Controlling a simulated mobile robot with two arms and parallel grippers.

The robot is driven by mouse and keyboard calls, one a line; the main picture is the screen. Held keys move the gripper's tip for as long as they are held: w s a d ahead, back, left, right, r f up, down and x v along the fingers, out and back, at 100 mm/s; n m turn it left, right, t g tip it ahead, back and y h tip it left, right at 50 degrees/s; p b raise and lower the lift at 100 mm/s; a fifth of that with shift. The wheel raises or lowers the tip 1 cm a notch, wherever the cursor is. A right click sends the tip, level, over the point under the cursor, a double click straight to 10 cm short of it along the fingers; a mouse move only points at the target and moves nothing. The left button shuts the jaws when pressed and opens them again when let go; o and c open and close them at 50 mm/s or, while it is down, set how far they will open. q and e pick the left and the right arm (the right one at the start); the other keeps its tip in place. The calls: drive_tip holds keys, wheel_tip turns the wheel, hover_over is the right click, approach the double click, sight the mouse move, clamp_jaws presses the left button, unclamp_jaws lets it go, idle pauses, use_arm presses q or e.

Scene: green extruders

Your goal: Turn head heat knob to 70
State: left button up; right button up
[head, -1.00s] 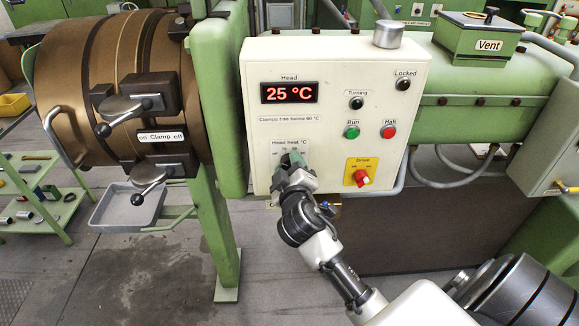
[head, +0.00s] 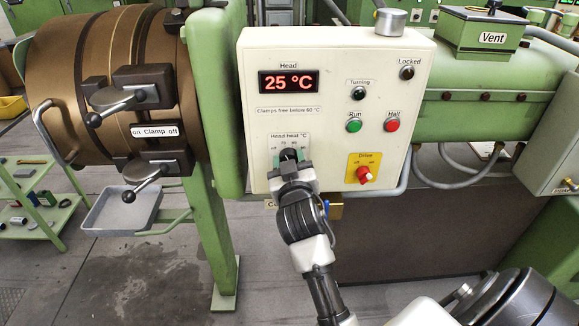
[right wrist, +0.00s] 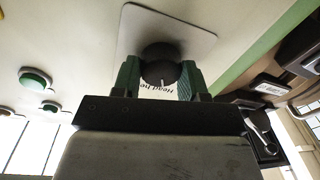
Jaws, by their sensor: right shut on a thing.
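The head heat knob (head: 289,154) is a dark round knob low on the left of the cream control panel (head: 330,72). My right gripper (head: 290,163) comes up from below and covers part of it. In the right wrist view the knob (right wrist: 160,68) sits between the two green fingers of my right gripper (right wrist: 159,78), which is shut on it. A short white mark shows on the knob's rim. The small scale figures are partly hidden and too small to read surely. The red Head display (head: 289,82) reads 25 °C. My left gripper is out of view.
A red Drive switch (head: 364,175) on a yellow plate is close to the right of my gripper. Green Run (head: 354,125) and red Halt (head: 391,125) buttons are above it. Clamp levers (head: 110,107) stick out at left.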

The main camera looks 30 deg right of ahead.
drive_tip(key=shift+m, duration=0.6)
drive_tip(key=o, duration=0.9)
drive_tip(key=shift+f, duration=0.1)
